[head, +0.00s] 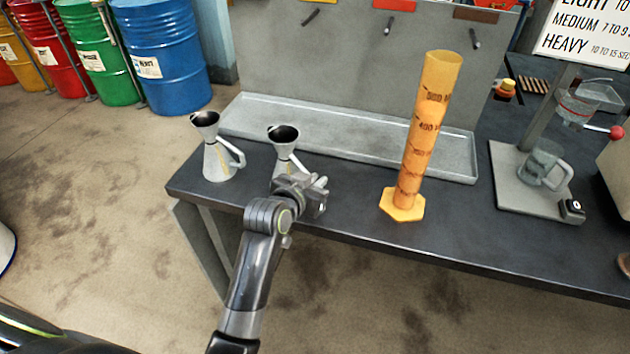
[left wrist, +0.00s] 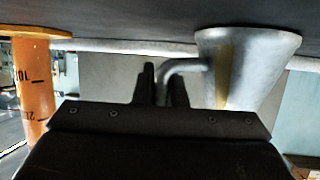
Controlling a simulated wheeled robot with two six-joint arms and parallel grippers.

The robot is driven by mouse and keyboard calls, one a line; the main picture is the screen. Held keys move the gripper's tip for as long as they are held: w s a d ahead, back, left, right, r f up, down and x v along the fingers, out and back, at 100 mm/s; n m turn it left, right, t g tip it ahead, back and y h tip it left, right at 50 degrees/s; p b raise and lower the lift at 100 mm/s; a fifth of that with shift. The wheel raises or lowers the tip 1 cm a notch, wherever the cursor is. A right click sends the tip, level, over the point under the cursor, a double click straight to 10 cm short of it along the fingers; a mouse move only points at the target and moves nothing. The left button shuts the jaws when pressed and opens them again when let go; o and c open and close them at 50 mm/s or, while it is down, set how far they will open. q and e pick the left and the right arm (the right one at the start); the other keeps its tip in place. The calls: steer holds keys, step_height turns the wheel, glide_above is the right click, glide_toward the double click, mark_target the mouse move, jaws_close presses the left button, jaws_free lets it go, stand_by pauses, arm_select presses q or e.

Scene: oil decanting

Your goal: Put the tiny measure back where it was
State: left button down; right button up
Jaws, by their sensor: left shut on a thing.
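The tiny measure (head: 284,140) is a grey metal can with a dark funnel mouth, upright at the left part of the dark bench. My left gripper (head: 312,190) is shut on its handle, in front and to the right of it, hiding its lower part. In the left wrist view, which is upside down, the fingers (left wrist: 163,85) close around the curved handle beside the measure's body (left wrist: 240,65). Its wide base is at or very near the bench top; I cannot tell if it touches. My right gripper is not in view.
A similar measure (head: 217,158) stands to the left near the bench's end. A tall orange graduated cylinder (head: 420,140) stands to the right. A shallow metal tray (head: 340,133) lies behind. A stand with a glass jug (head: 541,165) is further right. Bench top between the measure and cylinder is clear.

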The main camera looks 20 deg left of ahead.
arm_select(q)
steer(key=shift+f, duration=0.1)
steer(key=c, duration=1.5)
jaws_free()
steer(key=v, duration=1.2)
steer(key=shift+b, duration=0.35)
